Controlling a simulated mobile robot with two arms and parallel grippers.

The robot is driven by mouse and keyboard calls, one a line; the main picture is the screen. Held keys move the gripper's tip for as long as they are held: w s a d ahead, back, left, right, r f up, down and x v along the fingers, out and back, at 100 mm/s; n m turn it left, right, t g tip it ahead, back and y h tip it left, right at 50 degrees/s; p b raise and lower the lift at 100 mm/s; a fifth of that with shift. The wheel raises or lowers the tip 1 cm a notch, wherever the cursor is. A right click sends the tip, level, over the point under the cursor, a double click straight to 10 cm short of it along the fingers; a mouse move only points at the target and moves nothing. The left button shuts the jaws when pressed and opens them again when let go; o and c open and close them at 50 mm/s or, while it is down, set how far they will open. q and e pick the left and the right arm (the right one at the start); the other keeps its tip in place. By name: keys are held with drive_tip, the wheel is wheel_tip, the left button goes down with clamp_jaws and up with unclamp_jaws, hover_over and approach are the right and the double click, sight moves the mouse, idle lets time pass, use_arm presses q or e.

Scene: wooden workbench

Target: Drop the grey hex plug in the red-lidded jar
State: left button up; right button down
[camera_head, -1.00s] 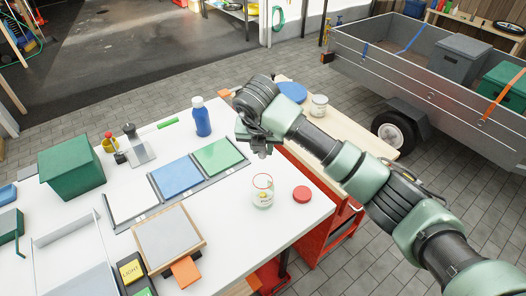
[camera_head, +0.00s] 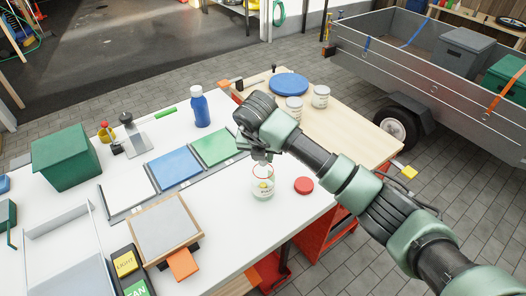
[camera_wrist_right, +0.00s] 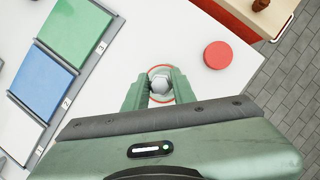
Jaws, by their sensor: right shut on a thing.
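The clear jar (camera_head: 263,188) with a red rim and a yellow label stands open on the white bench top. Its red lid (camera_head: 304,185) lies flat on the bench just to its right; the lid also shows in the right wrist view (camera_wrist_right: 218,55). My right gripper (camera_head: 259,156) points down just above the jar mouth. In the right wrist view its fingers (camera_wrist_right: 160,90) are shut on the grey hex plug (camera_wrist_right: 159,83), which sits over the red-ringed jar opening (camera_wrist_right: 152,69). The plug's height above the rim is hard to tell. My left gripper is out of view.
White, blue (camera_head: 175,167) and green (camera_head: 214,146) numbered pads lie left of the jar. A blue bottle (camera_head: 200,108) stands behind them. A wooden board with a grey top (camera_head: 168,228) is at the front. A wooden side table (camera_head: 345,128) holds jars and a blue disc.

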drive_tip(key=shift+f, duration=0.15)
drive_tip(key=c, duration=1.1)
unclamp_jaws()
wheel_tip(320, 180, up, 7)
drive_tip(key=p, duration=0.3)
